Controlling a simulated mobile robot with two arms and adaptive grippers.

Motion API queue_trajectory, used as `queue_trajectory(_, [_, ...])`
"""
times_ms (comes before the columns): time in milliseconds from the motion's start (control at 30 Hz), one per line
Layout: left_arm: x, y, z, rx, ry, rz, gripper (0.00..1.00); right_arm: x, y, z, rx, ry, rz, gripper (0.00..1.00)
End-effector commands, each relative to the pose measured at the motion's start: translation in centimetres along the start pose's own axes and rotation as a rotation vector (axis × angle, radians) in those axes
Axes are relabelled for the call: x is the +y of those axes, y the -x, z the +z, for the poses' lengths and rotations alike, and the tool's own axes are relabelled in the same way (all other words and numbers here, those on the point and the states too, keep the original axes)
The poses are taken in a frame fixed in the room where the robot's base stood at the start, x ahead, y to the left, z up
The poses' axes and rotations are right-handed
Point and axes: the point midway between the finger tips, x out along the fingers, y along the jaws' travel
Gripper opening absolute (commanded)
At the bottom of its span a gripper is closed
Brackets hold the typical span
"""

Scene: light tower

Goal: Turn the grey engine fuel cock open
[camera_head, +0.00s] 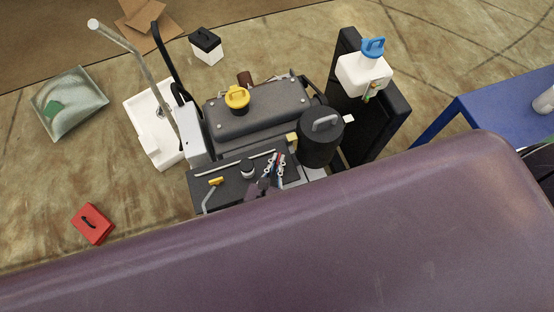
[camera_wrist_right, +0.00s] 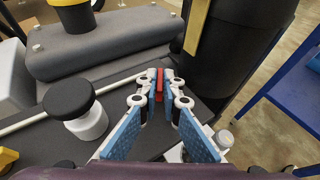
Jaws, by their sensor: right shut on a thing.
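The grey engine block (camera_head: 258,112) with a yellow cap stands at the middle of the head view. My right gripper (camera_head: 276,157) is over the dark plate in front of it, beside the black cylinder. In the right wrist view, the right gripper (camera_wrist_right: 159,84) is shut on a small upright red piece (camera_wrist_right: 159,79), which looks like the fuel cock's lever. The fingertips hide its sides and I cannot see its base or which way it is turned. My left gripper is not in view.
A black knob on a white neck (camera_wrist_right: 80,110) stands left of the gripper, and the black cylinder (camera_wrist_right: 232,50) stands close on its right. A yellow-handled grey pipe (camera_head: 212,187) is at the plate's left. A blue table (camera_head: 500,110) is at right. A large purple surface covers the lower head view.

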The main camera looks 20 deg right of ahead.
Motion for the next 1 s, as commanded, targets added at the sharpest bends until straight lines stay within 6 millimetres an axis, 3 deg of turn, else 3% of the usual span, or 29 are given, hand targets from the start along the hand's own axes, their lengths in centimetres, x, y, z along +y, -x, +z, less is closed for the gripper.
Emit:
queue_trajectory(400, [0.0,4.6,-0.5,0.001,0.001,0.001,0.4,-0.7,-0.1,0.6,-0.004,0.117,0.265,0.0])
queue_trajectory(1000, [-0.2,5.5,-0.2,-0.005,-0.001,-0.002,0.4,-0.8,-0.4,0.3,-0.004,0.231,0.551,0.0])
